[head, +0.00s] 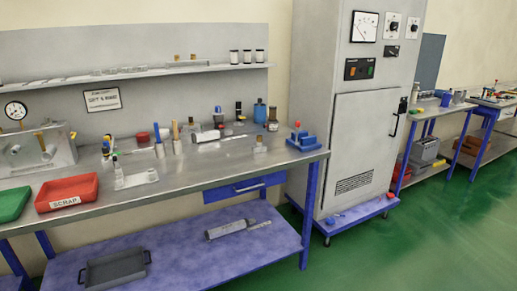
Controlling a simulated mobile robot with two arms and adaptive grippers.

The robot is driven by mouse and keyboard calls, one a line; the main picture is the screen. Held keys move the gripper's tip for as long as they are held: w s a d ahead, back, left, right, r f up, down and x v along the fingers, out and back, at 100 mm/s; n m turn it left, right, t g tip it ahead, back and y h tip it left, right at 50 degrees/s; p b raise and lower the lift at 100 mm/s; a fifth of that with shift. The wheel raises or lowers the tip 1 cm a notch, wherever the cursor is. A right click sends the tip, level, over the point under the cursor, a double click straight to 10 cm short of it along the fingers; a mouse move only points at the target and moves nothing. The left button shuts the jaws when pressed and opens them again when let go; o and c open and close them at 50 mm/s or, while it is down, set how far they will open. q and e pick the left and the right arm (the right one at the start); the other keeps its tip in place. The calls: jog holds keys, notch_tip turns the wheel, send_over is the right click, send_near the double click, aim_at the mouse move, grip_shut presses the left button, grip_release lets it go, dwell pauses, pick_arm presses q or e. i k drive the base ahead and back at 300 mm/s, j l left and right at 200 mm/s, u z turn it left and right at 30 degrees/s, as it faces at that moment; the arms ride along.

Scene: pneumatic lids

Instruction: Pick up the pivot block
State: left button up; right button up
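I cannot tell for sure which object is the pivot block. A small metallic block (260,144) stands alone on the right part of the steel workbench (215,175). A blue stepped block (303,143) with a red-topped piece on it sits at the bench's right end. A pale fixture (136,179) lies near the front edge at the left. A grey metal assembly (35,152) with brass-coloured parts stands at the far left. All are small in the head view. Neither of my grippers shows.
A red bin marked SCRAP (67,194) and a green bin (13,204) sit at the bench's left front. Bottles and tools line the back. A grey cabinet (362,130) stands right of the bench. The green floor (440,235) in front is clear.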

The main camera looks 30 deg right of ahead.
aim_at(260, 148)
jog(key=z, duration=0.7)
